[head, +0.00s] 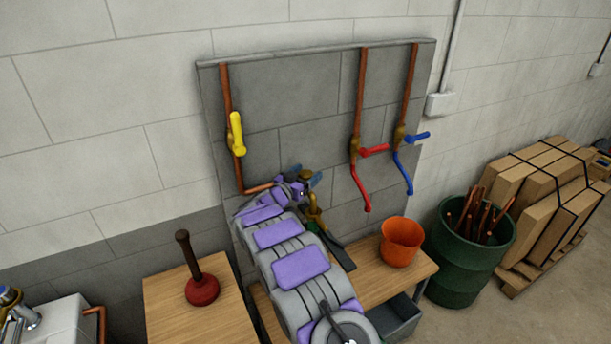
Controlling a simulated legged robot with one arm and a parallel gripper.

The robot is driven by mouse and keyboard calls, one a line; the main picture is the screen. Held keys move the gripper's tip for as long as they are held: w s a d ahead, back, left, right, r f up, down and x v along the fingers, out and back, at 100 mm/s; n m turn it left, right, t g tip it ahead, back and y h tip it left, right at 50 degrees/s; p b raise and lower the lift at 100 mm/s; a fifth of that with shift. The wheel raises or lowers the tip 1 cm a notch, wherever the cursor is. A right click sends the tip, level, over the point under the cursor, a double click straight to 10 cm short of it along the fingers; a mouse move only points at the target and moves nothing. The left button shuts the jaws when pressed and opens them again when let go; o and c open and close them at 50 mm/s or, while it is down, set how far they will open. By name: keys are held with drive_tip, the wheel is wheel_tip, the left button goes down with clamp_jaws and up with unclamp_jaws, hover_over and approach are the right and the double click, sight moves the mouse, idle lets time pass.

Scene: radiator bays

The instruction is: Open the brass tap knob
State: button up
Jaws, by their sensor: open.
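The brass tap (315,213) stands low in front of the grey panel, at the end of the copper pipe. Its knob (305,174) shows at the top of the tap. My gripper (305,175) is at the knob, with one bluish fingertip to its left and one to its right. The fingers look open around the knob. I cannot tell whether they touch it. My purple and grey arm hides part of the tap and of the pipe.
Yellow (236,133), red (374,150) and blue (416,137) lever handles sit on copper pipes above. An orange bucket (401,243) stands on the wooden bench right of my arm. A plunger (202,287) stands on a wooden top at left. A green barrel (459,269) stands at right.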

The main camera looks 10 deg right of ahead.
drive_tip(key=shift+c, duration=0.2)
drive_tip(key=shift+r, duration=0.1)
drive_tip(key=c, duration=1)
